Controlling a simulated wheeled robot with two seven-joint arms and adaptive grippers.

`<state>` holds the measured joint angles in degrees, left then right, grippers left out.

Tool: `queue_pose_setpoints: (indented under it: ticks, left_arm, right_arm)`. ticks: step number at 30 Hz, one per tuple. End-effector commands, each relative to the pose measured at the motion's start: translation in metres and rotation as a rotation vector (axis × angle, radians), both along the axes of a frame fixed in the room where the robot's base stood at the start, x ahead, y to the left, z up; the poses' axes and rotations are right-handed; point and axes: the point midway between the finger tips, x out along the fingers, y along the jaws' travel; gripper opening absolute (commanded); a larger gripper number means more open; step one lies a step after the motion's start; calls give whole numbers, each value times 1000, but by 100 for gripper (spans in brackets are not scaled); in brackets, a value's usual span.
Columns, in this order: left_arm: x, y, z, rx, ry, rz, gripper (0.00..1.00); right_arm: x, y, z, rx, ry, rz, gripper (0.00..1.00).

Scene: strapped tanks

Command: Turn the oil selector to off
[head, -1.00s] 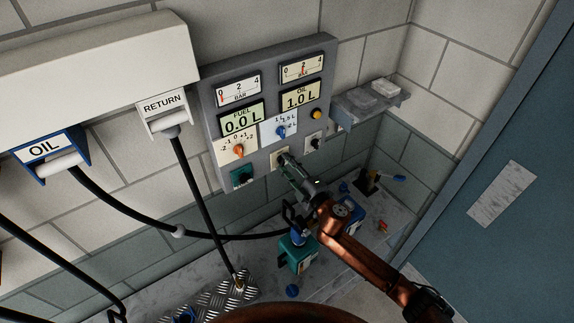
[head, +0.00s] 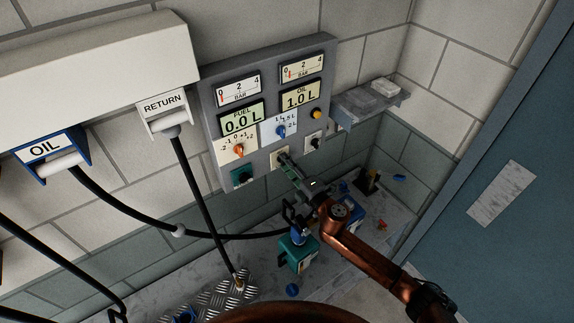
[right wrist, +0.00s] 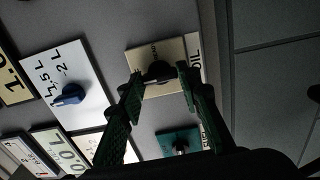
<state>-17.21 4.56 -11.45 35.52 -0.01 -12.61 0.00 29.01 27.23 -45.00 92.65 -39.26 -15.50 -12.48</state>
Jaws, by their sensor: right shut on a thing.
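The oil selector is a black knob (right wrist: 158,72) on a beige plate marked OIL (right wrist: 146,56); the plate also shows in the head view (head: 275,161), below the blue knob. My right gripper (head: 283,157) reaches the panel from the lower right and is shut on the knob. In the right wrist view its two green fingers (right wrist: 160,84) stand on either side of the knob. The knob's pointer direction is hard to make out. My left gripper is not in view.
The grey panel (head: 212,120) also carries an orange knob (head: 239,150), a blue knob (head: 281,131), a yellow button (head: 317,114), another dark knob (head: 315,143) and a teal plate (head: 241,177) close by. Hoses hang at left. A small shelf (head: 370,103) is to the right.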

Motion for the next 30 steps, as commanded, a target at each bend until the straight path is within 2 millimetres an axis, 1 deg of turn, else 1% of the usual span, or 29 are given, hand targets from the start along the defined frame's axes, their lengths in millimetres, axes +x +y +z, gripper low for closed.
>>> queue_pose_setpoints:
  ticks: [4,5,12,20,23,26,30]
  left_arm:
    - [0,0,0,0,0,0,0]
    - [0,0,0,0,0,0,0]
    - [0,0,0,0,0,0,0]
    - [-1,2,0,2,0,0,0]
    - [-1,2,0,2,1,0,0]
    - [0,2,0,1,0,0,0]
    - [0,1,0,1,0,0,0]
  right_arm:
    - [1,-1,1,-2,-2,-3,7]
    - [1,-1,1,-2,-2,-3,33]
    - [1,-1,1,-1,-1,-2,49]
    - [0,0,0,0,0,0,49]
    - [-5,-4,0,0,0,-1,49]
    - [-15,-11,-1,-1,0,-2,49]
    - [-39,-27,-1,-1,2,-1,49]
